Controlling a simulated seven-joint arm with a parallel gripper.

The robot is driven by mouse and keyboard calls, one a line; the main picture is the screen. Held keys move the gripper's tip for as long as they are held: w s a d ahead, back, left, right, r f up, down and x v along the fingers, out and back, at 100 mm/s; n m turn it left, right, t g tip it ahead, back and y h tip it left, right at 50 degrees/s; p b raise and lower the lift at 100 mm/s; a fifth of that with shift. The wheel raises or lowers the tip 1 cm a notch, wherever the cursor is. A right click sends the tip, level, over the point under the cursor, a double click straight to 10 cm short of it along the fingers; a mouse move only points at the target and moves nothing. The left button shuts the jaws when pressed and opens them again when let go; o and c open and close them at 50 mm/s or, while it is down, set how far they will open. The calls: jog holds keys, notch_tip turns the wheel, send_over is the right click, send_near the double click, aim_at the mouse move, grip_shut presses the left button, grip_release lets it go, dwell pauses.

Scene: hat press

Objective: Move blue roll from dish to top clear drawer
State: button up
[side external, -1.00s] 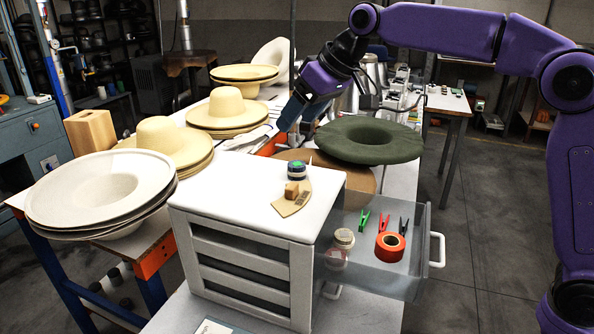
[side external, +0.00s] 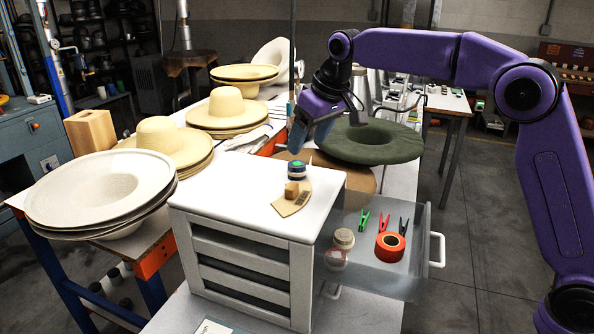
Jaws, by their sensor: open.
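The top clear drawer (side external: 405,275) is pulled out to the right. It holds a red-orange tape roll (side external: 390,246), a green clip (side external: 364,220), a red clip (side external: 384,223), a dark clip (side external: 403,226) and a lidded jar (side external: 342,246).
A green hat (side external: 370,142) stands behind the cabinet, close to my gripper. Straw hats (side external: 160,144) and pale brims (side external: 100,188) stand at left.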

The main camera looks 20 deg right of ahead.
aim_at(298, 164)
jog(key=shift+x, duration=3.9)
jog(key=shift+r, duration=0.1)
jog(key=shift+c, duration=0.3)
jog(key=c, duration=1.2)
jog(key=shift+o, duration=0.2)
